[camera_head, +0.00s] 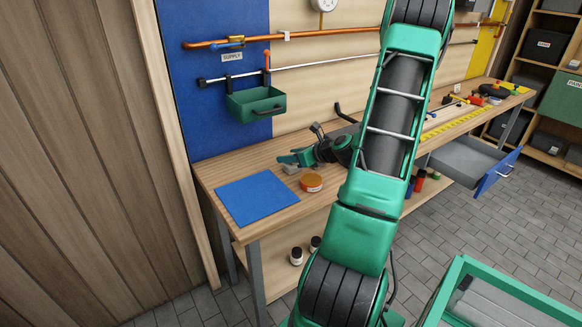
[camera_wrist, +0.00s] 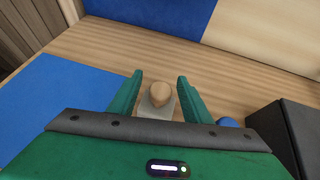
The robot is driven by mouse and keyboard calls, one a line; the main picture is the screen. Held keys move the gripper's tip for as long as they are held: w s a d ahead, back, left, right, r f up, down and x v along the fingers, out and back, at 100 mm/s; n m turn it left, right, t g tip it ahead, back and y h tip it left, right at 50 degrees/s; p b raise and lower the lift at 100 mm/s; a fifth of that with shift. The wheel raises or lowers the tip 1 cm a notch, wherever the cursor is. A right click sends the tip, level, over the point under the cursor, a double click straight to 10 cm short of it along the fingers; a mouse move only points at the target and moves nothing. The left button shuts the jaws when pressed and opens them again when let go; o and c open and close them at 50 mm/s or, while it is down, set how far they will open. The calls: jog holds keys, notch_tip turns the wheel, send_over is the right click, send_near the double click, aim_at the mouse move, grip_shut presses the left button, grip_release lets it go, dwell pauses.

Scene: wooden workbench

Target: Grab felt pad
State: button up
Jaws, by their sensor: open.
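A small grey block with a round tan knob on top, which looks like the felt pad (camera_wrist: 156,112), sits on the wooden workbench. In the wrist view it lies between the fingers of my gripper (camera_wrist: 160,76), with a gap on either side of the knob. The fingers are apart and hold nothing. In the head view my gripper (camera_head: 292,157) is low over the bench, and the grey pad (camera_head: 289,169) shows just below it. My fingers hide part of the pad's sides.
A flat blue mat (camera_head: 256,200) lies left of the pad on the bench (camera_head: 225,169). A round orange-brown tin (camera_head: 311,183) stands close to the right. A green bin (camera_head: 256,104) hangs on the back panel. An open drawer (camera_head: 462,160) juts out at the right.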

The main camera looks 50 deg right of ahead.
jog(key=x, duration=0.3)
jog(key=shift+s, duration=0.1)
jog(key=c, duration=1.1)
jog(key=shift+r, duration=0.2)
